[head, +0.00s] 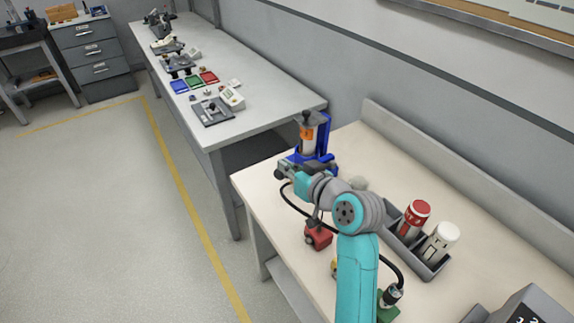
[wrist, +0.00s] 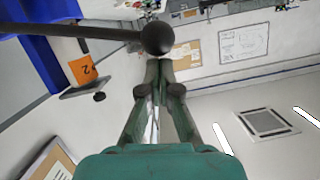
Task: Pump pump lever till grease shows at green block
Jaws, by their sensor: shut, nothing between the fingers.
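The pump (head: 308,137) stands in a blue frame at the workbench's far end, with an orange label that also shows in the wrist view (wrist: 83,70). The pump lever (wrist: 75,32) is a dark rod ending in a round ball knob (wrist: 157,38). My gripper (wrist: 158,68) is shut and empty, its fingertips just beside the knob; I cannot tell whether they touch. In the head view my gripper (head: 284,173) is small and dark beside the pump base. The green block (head: 388,309) is partly hidden by my arm; grease on it cannot be made out.
A red block (head: 318,237) sits on the workbench, and a yellow block (head: 334,269) is mostly behind my arm. A black hose curves around them. A grey tray (head: 434,270) holds a red can (head: 415,217) and a white can (head: 440,241). The floor at left is clear.

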